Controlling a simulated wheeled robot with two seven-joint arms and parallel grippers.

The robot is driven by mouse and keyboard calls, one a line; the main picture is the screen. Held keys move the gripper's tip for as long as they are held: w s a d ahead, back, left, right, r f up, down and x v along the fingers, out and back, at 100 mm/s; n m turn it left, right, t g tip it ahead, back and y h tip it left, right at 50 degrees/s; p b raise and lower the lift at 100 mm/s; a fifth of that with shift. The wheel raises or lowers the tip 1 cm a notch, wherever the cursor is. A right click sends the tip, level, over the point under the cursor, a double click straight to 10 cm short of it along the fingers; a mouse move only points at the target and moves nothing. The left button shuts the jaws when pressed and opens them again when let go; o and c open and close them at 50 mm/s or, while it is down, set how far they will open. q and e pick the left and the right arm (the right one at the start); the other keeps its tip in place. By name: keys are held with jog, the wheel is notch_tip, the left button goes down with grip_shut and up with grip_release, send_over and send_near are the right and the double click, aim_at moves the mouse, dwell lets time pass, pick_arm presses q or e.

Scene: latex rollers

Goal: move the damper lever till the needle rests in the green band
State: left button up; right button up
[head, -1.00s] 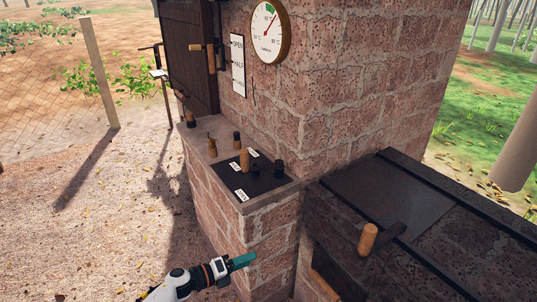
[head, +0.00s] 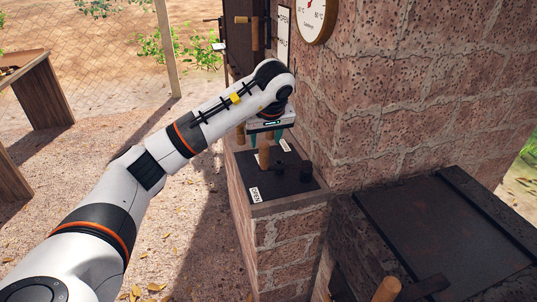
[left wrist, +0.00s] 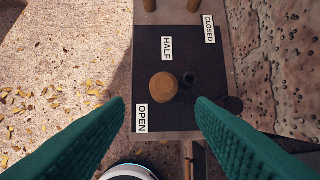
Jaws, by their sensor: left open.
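The damper lever's wooden handle (head: 264,156) stands on a black plate (head: 285,184) on the brick ledge. In the left wrist view the handle's round top (left wrist: 163,86) appears between the HALF label (left wrist: 167,49) and the OPEN label (left wrist: 142,118). My left gripper (head: 267,138) points down over the handle, open. In the left wrist view its teal fingers (left wrist: 160,108) are spread to either side, with the handle top slightly ahead of the gap; contact is not visible. The dial gauge (head: 318,18) is cut off by the top edge; its green band is out of view.
The brick wall (head: 385,100) rises close behind and right of the plate. A dark lid (head: 430,225) lies to the right, with another wooden handle (head: 387,289) near the bottom edge. A dark door with a wooden handle (head: 248,20) is at the back. A wooden table (head: 40,90) stands far left.

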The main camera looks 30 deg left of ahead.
aim_at(264, 155)
pick_arm(q)
jog(key=x, duration=0.9)
jog(key=shift+w+d, duration=0.1)
jog(key=shift+d, duration=0.1)
jog(key=shift+r, duration=0.1)
grip_shut()
